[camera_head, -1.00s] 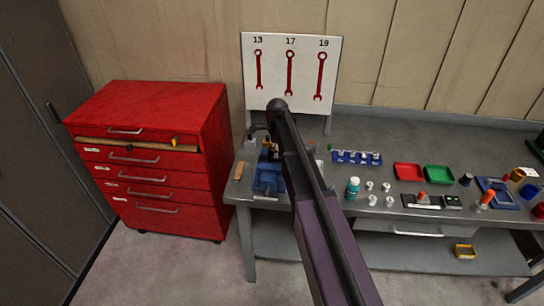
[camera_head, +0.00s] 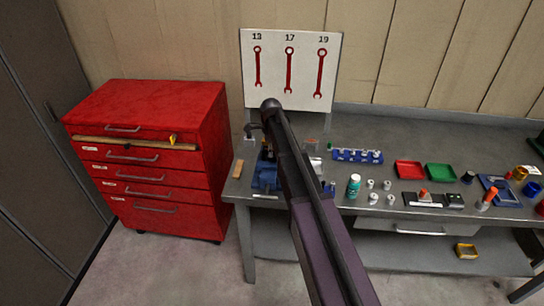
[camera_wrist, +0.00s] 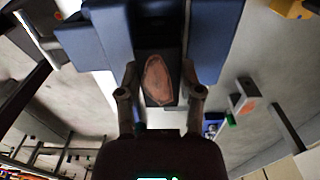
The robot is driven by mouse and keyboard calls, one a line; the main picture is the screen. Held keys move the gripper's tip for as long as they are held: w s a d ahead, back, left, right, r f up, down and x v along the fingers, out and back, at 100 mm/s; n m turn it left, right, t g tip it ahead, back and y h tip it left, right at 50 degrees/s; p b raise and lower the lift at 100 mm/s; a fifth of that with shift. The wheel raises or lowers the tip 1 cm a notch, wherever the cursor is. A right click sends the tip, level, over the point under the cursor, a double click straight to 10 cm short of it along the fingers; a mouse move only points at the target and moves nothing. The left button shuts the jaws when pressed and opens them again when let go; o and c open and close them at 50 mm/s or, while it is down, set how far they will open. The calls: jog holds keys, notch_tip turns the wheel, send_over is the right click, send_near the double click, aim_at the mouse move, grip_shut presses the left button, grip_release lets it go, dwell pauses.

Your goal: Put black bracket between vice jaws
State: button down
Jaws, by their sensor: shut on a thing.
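The blue vice (camera_head: 265,178) stands at the left end of the bench, partly hidden by my arm. In the wrist view its blue parts (camera_wrist: 215,40) show on both sides of a dark gap. My gripper (camera_wrist: 159,70) points at this gap, its two fingers apart on either side of a dark piece, which appears to be the black bracket (camera_wrist: 169,97). A reddish-brown oval patch shows on its face. The gripper is shut on this piece. The bracket lines up with the gap, but I cannot tell how deep it sits. The head view hides the bracket behind my arm.
A wooden block (camera_head: 238,169) lies left of the vice. A blue rack (camera_head: 357,156), a teal bottle (camera_head: 353,186), red (camera_head: 409,170) and green (camera_head: 440,173) trays stand to the right. A red drawer cabinet (camera_head: 150,160) is left of the bench. A wrench board (camera_head: 291,70) stands behind.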

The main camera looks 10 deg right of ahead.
jog(key=shift+f+b, duration=0.4)
jog(key=shift+f, duration=0.35)
jog(key=shift+f, duration=0.1)
jog(key=shift+c, duration=1.3)
grip_release()
notch_tip(320, 180, up, 12)
jog(key=p, duration=1.2)
